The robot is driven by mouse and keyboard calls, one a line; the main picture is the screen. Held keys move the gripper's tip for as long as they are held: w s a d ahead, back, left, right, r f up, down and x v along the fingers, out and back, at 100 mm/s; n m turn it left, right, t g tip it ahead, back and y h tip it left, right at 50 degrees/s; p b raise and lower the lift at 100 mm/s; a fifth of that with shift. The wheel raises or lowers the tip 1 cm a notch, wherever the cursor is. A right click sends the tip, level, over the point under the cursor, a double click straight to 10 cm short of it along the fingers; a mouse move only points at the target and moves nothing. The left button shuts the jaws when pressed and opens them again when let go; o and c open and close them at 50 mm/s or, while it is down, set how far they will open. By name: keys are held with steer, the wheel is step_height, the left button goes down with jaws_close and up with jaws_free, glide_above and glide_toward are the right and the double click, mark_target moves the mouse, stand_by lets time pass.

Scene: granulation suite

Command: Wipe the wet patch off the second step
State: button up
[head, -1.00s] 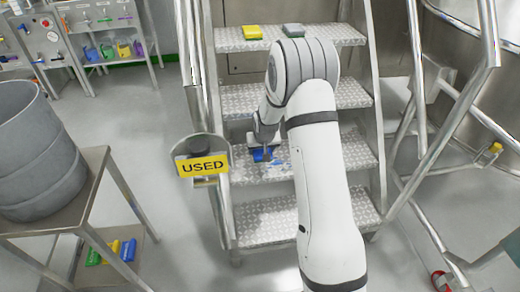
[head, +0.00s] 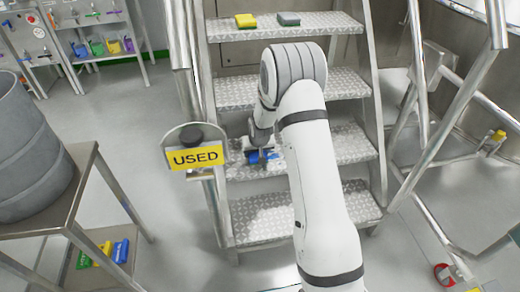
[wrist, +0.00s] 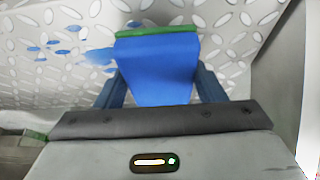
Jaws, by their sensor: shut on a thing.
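My gripper (wrist: 155,90) is shut on a blue cloth (wrist: 158,65) with a green strip along its far edge. In the head view the cloth (head: 262,156) is low at the second step (head: 240,173), counted from the floor. In the wrist view it is over the patterned metal tread; whether it presses on it I cannot tell. The wet patch (wrist: 98,56) shows as a pale blue smear just left of the cloth, with darker blue drops further left. Some of it may lie hidden under the cloth. In the head view my arm covers part of this step.
A yellow block (head: 245,20) and a grey block (head: 288,18) lie on the top step. Metal rails flank the steps. A side table (head: 60,205) with a drum is at left.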

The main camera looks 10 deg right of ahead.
steer(key=shift+f+b, duration=0.7)
steer(key=shift+f, duration=0.3)
stand_by(0.6)
